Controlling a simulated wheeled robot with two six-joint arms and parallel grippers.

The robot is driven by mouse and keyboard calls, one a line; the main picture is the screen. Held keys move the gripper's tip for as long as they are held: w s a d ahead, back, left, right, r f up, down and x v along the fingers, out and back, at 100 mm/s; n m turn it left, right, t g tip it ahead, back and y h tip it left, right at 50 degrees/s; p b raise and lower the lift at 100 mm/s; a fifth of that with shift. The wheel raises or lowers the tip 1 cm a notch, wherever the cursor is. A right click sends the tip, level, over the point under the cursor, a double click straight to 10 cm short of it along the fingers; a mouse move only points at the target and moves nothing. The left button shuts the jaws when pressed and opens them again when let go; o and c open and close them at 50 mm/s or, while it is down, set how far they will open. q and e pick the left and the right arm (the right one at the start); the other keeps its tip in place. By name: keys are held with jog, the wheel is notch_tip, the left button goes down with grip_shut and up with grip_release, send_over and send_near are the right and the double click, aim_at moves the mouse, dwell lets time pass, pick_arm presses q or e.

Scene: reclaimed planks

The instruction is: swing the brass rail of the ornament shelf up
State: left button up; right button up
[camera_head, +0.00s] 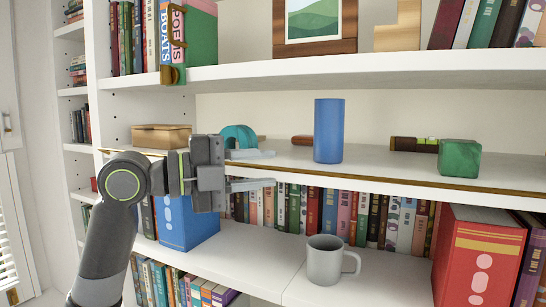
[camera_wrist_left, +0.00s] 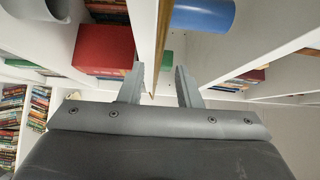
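The brass rail (camera_head: 430,184) runs low along the front edge of the white ornament shelf (camera_head: 390,170). In the left wrist view the rail (camera_wrist_left: 161,38) runs away from me between the two fingers. My left gripper (camera_head: 256,170) is open, with one finger above the rail's line and one below it. A gap shows between the fingers and the rail in the wrist view; whether either touches is unclear. The gripper hides part of the rail. My right gripper is not in view.
On the ornament shelf stand a blue cylinder (camera_head: 328,131), a green block (camera_head: 459,158), a teal round ornament (camera_head: 238,138) and a wooden box (camera_head: 160,136). Below are a grey mug (camera_head: 326,262), a blue box file (camera_head: 184,226) and a red one (camera_head: 478,255).

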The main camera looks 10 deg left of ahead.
aim_at(274, 168)
pick_arm(q)
jog(key=shift+p+x, duration=0.4)
jog(key=shift+x, duration=0.9)
jog(key=shift+c, duration=0.4)
